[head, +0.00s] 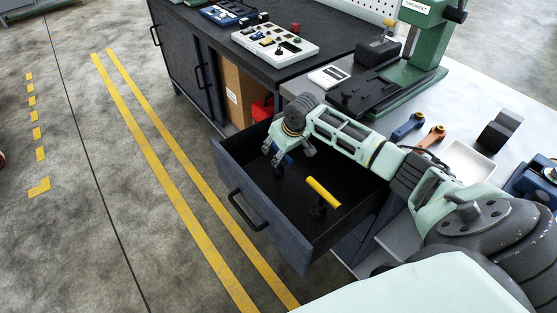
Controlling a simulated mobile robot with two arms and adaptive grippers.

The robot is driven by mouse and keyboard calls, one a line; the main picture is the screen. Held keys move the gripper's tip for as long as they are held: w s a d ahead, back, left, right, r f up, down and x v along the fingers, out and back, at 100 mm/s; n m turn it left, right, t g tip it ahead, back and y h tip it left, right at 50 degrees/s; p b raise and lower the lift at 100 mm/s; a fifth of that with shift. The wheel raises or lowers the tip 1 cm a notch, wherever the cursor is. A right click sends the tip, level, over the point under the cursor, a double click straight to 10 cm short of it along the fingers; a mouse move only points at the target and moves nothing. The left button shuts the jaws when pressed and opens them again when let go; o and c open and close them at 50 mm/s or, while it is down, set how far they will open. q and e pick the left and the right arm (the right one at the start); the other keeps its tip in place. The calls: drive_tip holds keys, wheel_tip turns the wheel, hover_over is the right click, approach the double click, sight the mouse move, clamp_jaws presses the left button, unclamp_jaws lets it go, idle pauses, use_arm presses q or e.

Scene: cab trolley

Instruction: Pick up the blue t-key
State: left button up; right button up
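The blue t-key (287,160) is inside the open drawer, near its back left. Only part of its blue handle and dark shaft shows, because my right gripper covers the rest. My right gripper (290,152) reaches over the drawer from the right, pointing down, with its fingers spread apart just above and around the blue handle. I cannot tell whether a finger touches it. A yellow t-key (323,192) stands in the same drawer, nearer its front right. My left gripper is not in view.
The dark drawer (262,228) is pulled out; its walls surround both keys. Above it, the bench carries a green press (414,65), a white tray (467,160), and blue (407,127) and orange (431,138) handled tools. A control panel (275,45) lies farther back. The floor at left is clear.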

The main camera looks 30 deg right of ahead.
drive_tip(key=shift+w+f, duration=0.2)
drive_tip(key=shift+f, duration=0.2)
clamp_jaws()
idle(0.4)
